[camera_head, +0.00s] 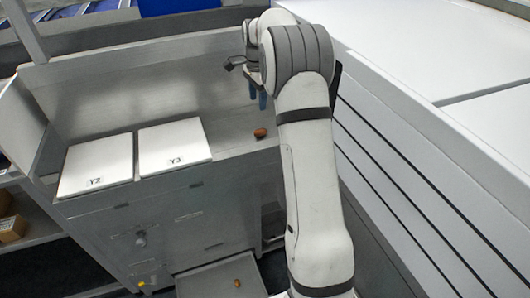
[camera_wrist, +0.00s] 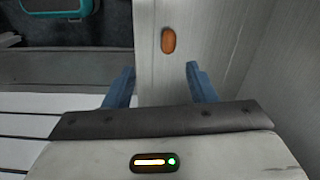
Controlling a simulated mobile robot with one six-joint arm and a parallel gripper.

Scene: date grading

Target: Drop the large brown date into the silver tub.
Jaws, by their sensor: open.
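A reddish-brown date (camera_head: 260,133) lies on the grey bench top, right of the white square marked Y3. In the wrist view a brown date (camera_wrist: 168,40) lies on a pale surface, beyond the fingertips and roughly in line with the gap between them. My gripper (camera_head: 258,98) has blue fingers, is above the bench close to this date, and is partly hidden by my arm. In the wrist view my gripper (camera_wrist: 160,70) is open and empty. I cannot clearly identify a silver tub in either view.
White squares marked Y2 (camera_head: 97,165) and Y3 (camera_head: 174,146) lie on the bench left of the date. A grey tray (camera_head: 195,286) low at the front holds a small brownish date (camera_head: 237,283). A slatted white wall (camera_head: 400,175) stands at the right. A teal-rimmed object (camera_wrist: 58,14) shows in the wrist view.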

